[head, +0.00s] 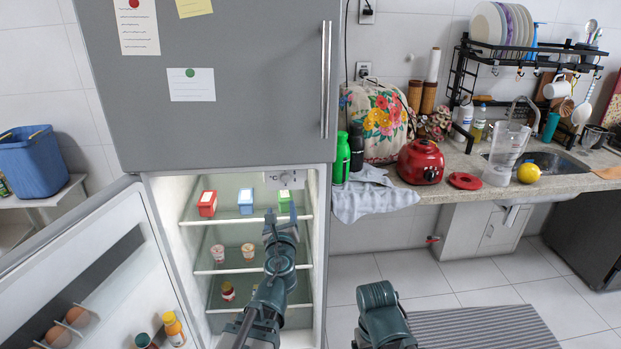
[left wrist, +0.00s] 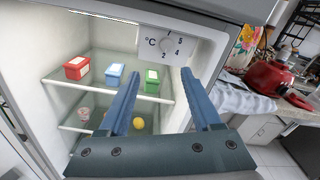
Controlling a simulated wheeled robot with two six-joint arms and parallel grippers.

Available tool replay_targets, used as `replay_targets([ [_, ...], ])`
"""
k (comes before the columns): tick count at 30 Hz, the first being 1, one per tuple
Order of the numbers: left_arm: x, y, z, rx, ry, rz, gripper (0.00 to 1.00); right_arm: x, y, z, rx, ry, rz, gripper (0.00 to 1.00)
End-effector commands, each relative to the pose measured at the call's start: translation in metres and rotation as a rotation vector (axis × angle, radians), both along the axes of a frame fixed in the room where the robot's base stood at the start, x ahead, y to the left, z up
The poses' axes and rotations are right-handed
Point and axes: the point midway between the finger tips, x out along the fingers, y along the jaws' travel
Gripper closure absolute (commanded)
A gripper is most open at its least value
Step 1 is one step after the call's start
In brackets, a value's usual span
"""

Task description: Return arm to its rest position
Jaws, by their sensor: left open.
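My left gripper (head: 281,212) is open and empty, reaching up into the opening of the fridge (head: 240,80), at the height of its top shelf. In the left wrist view its two fingers (left wrist: 160,76) stand apart with nothing between them. A green box (head: 284,197) is behind the fingertips on the top shelf; whether they touch it I cannot tell. A blue box (head: 245,201) and a red box (head: 208,203) stand to its left. A link of my right arm (head: 381,310) shows low in the head view; its gripper is out of view.
The open fridge door (head: 95,285) holds eggs and bottles on the left. Small cups (head: 248,252) stand on the lower shelves.

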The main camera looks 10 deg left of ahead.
Motion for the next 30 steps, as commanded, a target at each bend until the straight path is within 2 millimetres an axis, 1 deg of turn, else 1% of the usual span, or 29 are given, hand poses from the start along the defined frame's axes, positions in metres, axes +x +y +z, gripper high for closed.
replay_targets([
  [2,-0.006,0.003,-0.002,-0.206,-0.011,0.08,0.34,0.0,0.0,0.009,0.0,0.0,0.0,0.14],
  [4,-0.017,0.006,-0.016,-0.465,-0.018,0.195,0.34,0.0,0.0,0.016,0.0,0.0,0.0,0.14],
  [5,-0.023,0.006,-0.024,-0.587,-0.017,0.254,0.34,0.0,0.0,0.019,0.0,0.0,0.0,0.14],
  [6,-0.033,0.004,-0.038,-0.748,-0.012,0.339,0.34,0.0,0.0,0.023,0.0,0.0,0.0,0.14],
  [8,-0.051,-0.004,-0.061,-0.977,0.003,0.48,0.34,0.0,0.0,0.028,0.0,0.0,0.0,0.14],
  [9,-0.065,-0.013,-0.078,-1.118,0.02,0.582,0.34,0.0,0.0,0.032,0.0,0.0,0.0,0.14],
  [11,-0.09,-0.031,-0.101,-1.307,0.051,0.748,0.34,0.0,0.0,0.037,0.0,0.0,0.0,0.14],
  [12,-0.107,-0.045,-0.115,-1.415,0.074,0.864,0.34,0.0,0.0,0.041,0.0,0.0,0.0,0.14],
  [14,-0.135,-0.068,-0.132,-1.54,0.113,1.04,0.34,0.0,0.0,0.045,0.0,0.0,0.0,0.14],
  [15,-0.153,-0.083,-0.141,-1.6,0.137,1.147,0.34,0.0,0.0,0.047,0.0,0.0,0.0,0.14],
  [18,-0.192,-0.114,-0.153,-1.684,0.191,1.384,0.34,0.0,0.0,0.052,0.0,0.0,0.0,0.14],
  [21,-0.221,-0.137,-0.157,-1.711,0.228,1.555,0.34,0.0,0.0,0.055,0.0,0.0,0.0,0.14],
  [22,-0.227,-0.142,-0.157,-1.714,0.237,1.592,0.34,0.0,0.0,0.055,0.0,0.0,0.0,0.14],
  [25,-0.241,-0.152,-0.157,-1.713,0.253,1.675,0.34,0.0,0.0,0.056,0.0,0.0,0.0,0.14],
  [30,-0.247,-0.156,-0.158,-1.712,0.259,1.708,0.34,0.0,0.0,0.056,0.0,0.0,0.0,0.14],
])
